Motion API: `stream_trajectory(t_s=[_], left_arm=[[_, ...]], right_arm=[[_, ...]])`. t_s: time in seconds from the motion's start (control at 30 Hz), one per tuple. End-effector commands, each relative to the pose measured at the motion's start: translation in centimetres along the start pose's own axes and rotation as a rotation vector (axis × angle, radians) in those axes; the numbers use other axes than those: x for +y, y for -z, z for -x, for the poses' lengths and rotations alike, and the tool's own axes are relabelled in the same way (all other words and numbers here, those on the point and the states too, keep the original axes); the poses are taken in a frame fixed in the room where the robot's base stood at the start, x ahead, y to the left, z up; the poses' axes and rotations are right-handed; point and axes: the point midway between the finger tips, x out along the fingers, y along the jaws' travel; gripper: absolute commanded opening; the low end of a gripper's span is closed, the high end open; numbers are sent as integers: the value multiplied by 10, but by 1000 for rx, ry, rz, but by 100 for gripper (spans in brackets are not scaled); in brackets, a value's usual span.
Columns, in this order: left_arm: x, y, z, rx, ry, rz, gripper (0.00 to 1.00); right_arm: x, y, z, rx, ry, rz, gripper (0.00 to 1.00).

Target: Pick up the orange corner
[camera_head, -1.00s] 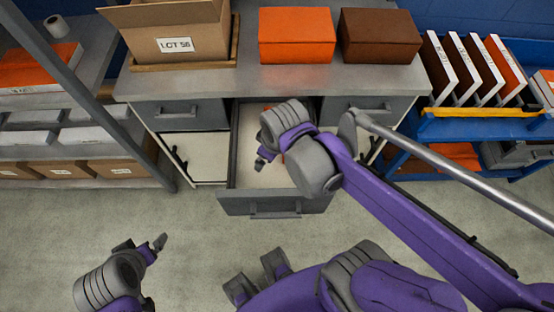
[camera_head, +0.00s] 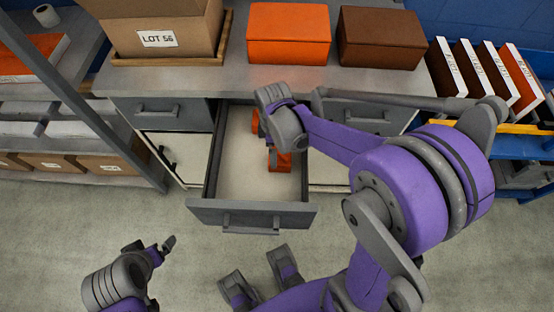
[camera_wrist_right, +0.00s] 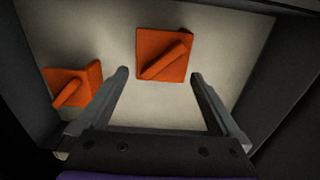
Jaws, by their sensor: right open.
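Two orange corners lie on the pale floor of the open drawer. In the right wrist view one orange corner (camera_wrist_right: 176,52) is ahead of my right gripper (camera_wrist_right: 159,76), roughly centred between its fingers. The second orange corner (camera_wrist_right: 72,86) lies to the left, outside the left finger. My right gripper is open with nothing between its fingers. In the head view one orange corner (camera_head: 283,162) shows beside my right wrist and a bit of the other (camera_head: 255,122) shows behind it; the right fingertips are hidden there. My left gripper (camera_head: 155,247) is low at the left, over the floor, away from the drawer.
The drawer (camera_head: 252,214) has raised walls around the corners. On the worktop (camera_head: 235,84) above stand a cardboard box (camera_head: 195,30) on a wooden tray, an orange box (camera_head: 288,35) and a brown box (camera_head: 380,40). A shelf is at left, a blue rack at right.

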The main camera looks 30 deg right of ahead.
Motion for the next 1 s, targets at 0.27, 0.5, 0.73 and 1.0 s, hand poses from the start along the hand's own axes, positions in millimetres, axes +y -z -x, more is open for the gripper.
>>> stream_trajectory(t_s=[0.27,0.5,0.73,1.0], left_arm=[[0,-4,-6,-2,0,0,100],[0,-4,-7,-3,0,0,100],[0,-4,-7,-2,0,0,100],[0,-4,-7,-3,0,0,100]], right_arm=[[-2,9,-40,0,-1,-1,100],[-2,8,-47,0,-1,-1,100],[-2,8,-47,0,-1,-1,75],[-2,8,-47,0,-1,-1,31]])
